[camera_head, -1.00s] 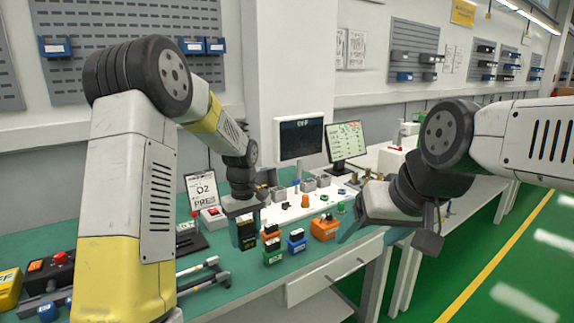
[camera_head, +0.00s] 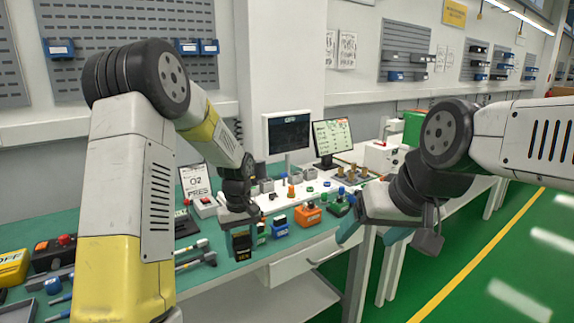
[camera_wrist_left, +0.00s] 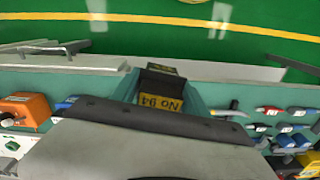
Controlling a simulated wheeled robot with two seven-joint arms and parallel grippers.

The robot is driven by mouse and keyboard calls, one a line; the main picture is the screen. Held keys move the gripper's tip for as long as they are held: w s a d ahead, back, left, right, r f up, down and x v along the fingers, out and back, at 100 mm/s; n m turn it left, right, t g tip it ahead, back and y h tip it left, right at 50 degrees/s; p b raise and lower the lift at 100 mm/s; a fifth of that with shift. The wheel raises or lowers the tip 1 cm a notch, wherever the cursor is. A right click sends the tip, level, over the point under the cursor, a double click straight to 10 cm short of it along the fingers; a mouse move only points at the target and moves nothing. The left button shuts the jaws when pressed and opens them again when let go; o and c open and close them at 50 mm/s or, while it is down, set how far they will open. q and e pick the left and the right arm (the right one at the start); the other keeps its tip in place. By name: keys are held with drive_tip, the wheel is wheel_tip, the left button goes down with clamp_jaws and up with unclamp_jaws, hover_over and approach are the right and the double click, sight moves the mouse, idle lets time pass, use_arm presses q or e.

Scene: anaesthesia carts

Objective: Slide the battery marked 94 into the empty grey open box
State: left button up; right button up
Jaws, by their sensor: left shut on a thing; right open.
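My left gripper (camera_head: 240,236) is shut on a black battery (camera_head: 243,246) with a yellow label, held upright at the front of the teal bench. In the left wrist view the battery (camera_wrist_left: 162,88) sits between the fingers, its label reading "No 94" upside down. Small grey boxes (camera_head: 267,185) stand on the white area behind; I cannot tell from here which is empty. My right gripper (camera_head: 371,236) is open and empty, in front of the bench's right part.
A sign (camera_head: 195,184), two screens and a half-open drawer (camera_head: 318,256) are near. A dark tray (camera_head: 18,313) lies lower left.

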use_arm(q)
drive_tip(key=s+a+f+m, duration=0.2)
drive_tip(key=s+f+m, duration=0.2)
drive_tip(key=f+m, duration=0.1)
drive_tip(key=shift+s+a+f, duration=0.25)
drive_tip(key=shift+a+f, duration=0.05)
drive_tip(key=shift+f, duration=0.6)
